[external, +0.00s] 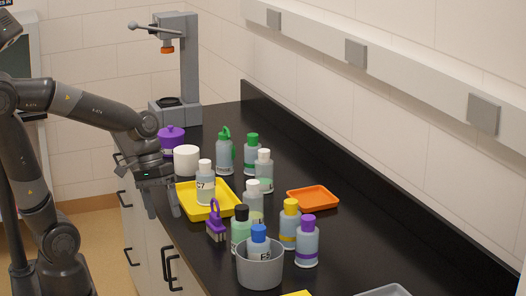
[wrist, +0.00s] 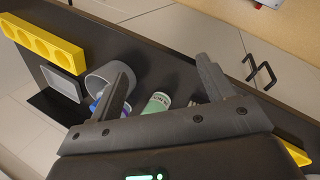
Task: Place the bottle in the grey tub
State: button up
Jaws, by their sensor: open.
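The grey tub (external: 260,274) is round and stands near the front of the black counter. A bottle with a blue cap (external: 259,233) and a label stands upright, apparently inside it. In the wrist view the tub (wrist: 104,72) is partly hidden by my left finger. Several other bottles stand upright nearby: a white-capped one (external: 205,187) on the yellow tray (external: 190,211), and black-, yellow-, purple-, green- and white-capped ones behind and beside the tub. My gripper (external: 162,207) is open and empty, left of the yellow tray by the counter's front edge. Its fingers also show in the wrist view (wrist: 166,88).
A purple clip-like item (external: 215,222), a white tub (external: 186,160) and a purple lidded pot (external: 171,139) stand near the edge. An orange tray (external: 313,197) lies at the back. A grey stand (external: 188,75) is at the far end. The counter's right side has free room.

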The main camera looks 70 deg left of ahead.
jog(key=s+a+r+m+t+y, duration=0.4)
jog(key=s+a+r+m, duration=0.1)
jog(key=a+m, duration=0.1)
jog(key=shift+a+t, duration=0.3)
jog(key=shift+a, duration=0.4)
